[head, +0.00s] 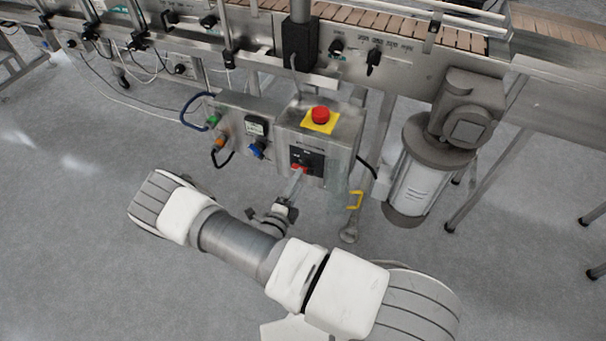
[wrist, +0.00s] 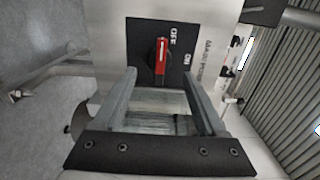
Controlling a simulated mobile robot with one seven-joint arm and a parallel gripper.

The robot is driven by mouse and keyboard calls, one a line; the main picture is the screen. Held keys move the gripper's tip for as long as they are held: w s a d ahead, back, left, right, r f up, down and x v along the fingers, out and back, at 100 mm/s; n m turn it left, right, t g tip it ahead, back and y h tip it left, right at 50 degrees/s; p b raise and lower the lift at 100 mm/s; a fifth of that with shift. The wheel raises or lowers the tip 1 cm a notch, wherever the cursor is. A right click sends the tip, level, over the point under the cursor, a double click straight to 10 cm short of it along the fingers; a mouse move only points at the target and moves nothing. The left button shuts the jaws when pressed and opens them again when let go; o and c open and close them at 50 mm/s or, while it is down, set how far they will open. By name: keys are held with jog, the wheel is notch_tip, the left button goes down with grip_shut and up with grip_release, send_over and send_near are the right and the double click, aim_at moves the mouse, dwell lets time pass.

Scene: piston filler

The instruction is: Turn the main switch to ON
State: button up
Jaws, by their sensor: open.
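The main switch is a red handle (wrist: 162,62) on a black plate (wrist: 143,34) with OFF and ON labels. In the wrist view the handle stands up and down the picture, its upper end beside OFF. In the head view the switch (head: 301,165) is on the front of a steel control box (head: 341,141), partly covered by my gripper. My gripper (head: 297,176) is open and empty in front of it. In the wrist view the fingertips (wrist: 160,74) lie left and right of the handle's lower end; I cannot tell whether they reach around it.
A red emergency stop (head: 320,114) on a yellow plate tops the box. A smaller box (head: 237,118) with plugs and cables is to its left. A motor (head: 412,180) hangs at the right. The conveyor (head: 390,70) runs above. The floor in front is clear.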

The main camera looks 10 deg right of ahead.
aim_at(304, 167)
jog(key=shift+b+x, duration=0.35)
jog(key=shift+x, duration=1.95)
grip_shut()
